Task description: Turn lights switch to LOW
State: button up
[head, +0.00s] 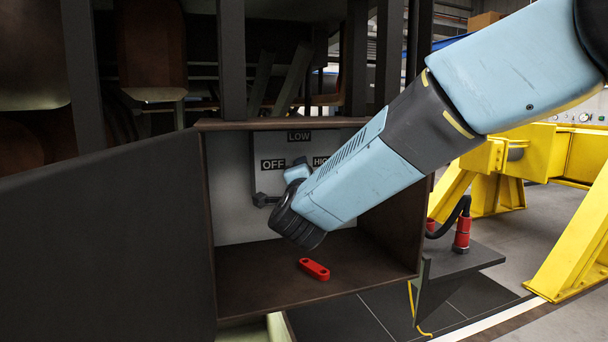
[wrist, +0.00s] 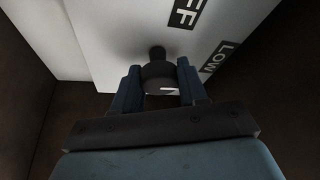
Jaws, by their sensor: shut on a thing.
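The lights switch panel (head: 240,150) is a pale plate inside an open brown box, with the labels OFF (head: 273,165), LOW (head: 299,136) and a partly covered HIGH (head: 320,161). In the wrist view, the dark round switch knob (wrist: 158,72) carries a short white mark and sits between the two blue fingers of my gripper (wrist: 159,85). My gripper is shut on the knob. OFF (wrist: 186,12) and LOW (wrist: 220,61) also show there, tilted. In the head view my arm hides most of the knob, so I cannot tell its setting.
A red piece (head: 314,269) with two holes lies on the box floor (head: 262,287), below my wrist. The open dark door (head: 110,240) stands at the left. The box walls close in around my gripper. Yellow stands (head: 570,245) and a red-capped fitting (head: 462,234) are at the right.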

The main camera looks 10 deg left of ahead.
jog(key=o, duration=0.8)
jog(key=shift+w+d, duration=0.15)
jog(key=shift+d, duration=0.1)
jog(key=shift+o, duration=1)
jog(key=shift+a, duration=0.1)
jog(key=shift+s, duration=0.2)
jog(key=v, duration=1.3)
jog(key=shift+s+f, duration=0.2)
jog(key=shift+s, duration=0.1)
